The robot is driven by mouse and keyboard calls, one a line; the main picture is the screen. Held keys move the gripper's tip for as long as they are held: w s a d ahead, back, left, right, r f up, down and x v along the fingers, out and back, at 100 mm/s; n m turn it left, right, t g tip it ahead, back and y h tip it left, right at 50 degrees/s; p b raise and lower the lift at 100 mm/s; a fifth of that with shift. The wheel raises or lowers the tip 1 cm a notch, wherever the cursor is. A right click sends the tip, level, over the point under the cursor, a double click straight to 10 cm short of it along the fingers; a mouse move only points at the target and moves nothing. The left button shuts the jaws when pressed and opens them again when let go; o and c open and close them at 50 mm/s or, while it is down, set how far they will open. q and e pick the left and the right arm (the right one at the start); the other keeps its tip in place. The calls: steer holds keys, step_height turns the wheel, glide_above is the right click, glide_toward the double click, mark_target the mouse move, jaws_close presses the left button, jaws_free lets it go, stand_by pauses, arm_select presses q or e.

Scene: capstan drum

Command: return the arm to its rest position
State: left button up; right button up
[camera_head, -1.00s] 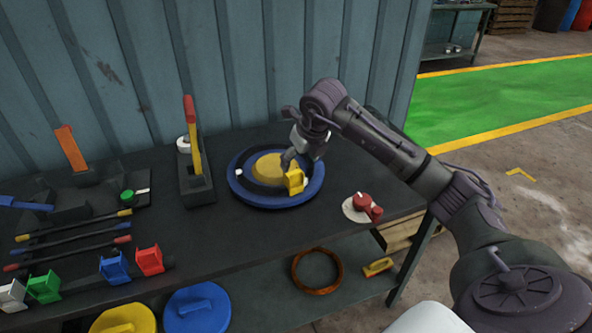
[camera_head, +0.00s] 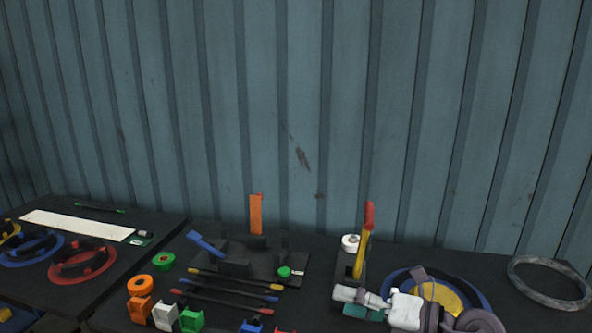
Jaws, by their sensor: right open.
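My right arm comes in at the bottom right, and its gripper (camera_head: 354,302) is open, pointing left. It is in front of the drum, a blue round disc (camera_head: 480,291) with a yellow centre (camera_head: 447,299). The gripper and arm hide the disc's near part. A small teal patch shows under the fingers; I cannot tell what it belongs to. The yellow block seen on the disc before cannot be made out now. My left gripper is not in view.
A stand with a red-and-yellow lever (camera_head: 364,240) rises left of the drum. A grey ring (camera_head: 548,283) lies right of it. Rods, coloured blocks and a black fixture with an orange upright (camera_head: 256,214) fill the middle. A corrugated wall (camera_head: 300,120) closes the back.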

steer(key=d+r+m+t+h, duration=0.2)
steer(key=d+m+t+h, duration=0.2)
steer(key=m+t, duration=0.5)
steer(key=d+r+m+t+h, duration=0.1)
steer(key=d+m+t+h, duration=0.35)
steer(key=m, duration=0.75)
steer(key=s+d+f+m+g+h, duration=0.3)
steer(key=s+f+m+g+h, duration=0.15)
steer(key=f, duration=0.35)
steer(key=s+d+f+m+g+h, duration=0.3)
steer(key=f+m+h, duration=0.1)
steer(key=f+m, duration=0.25)
steer(key=s+a+f+m+g+y, duration=0.1)
steer(key=s+a+f+g, duration=0.1)
steer(key=s+f+g, duration=0.6)
steer(key=s+a+f+m+g+y, duration=0.1)
steer(key=s+a+f+g+y, duration=0.1)
steer(key=s+f, duration=0.65)
steer(key=s+f+g, duration=0.1)
steer(key=s+f, duration=0.1)
steer(key=f, duration=0.9)
steer(key=s+f+g, duration=0.1)
steer(key=s+f, duration=0.1)
steer(key=f, duration=1)
steer(key=s+d+f+g, duration=0.1)
steer(key=s+d+f, duration=0.2)
steer(key=s+f, duration=1.3)
steer(key=shift+s+f, duration=0.25)
steer(key=shift+s, duration=0.25)
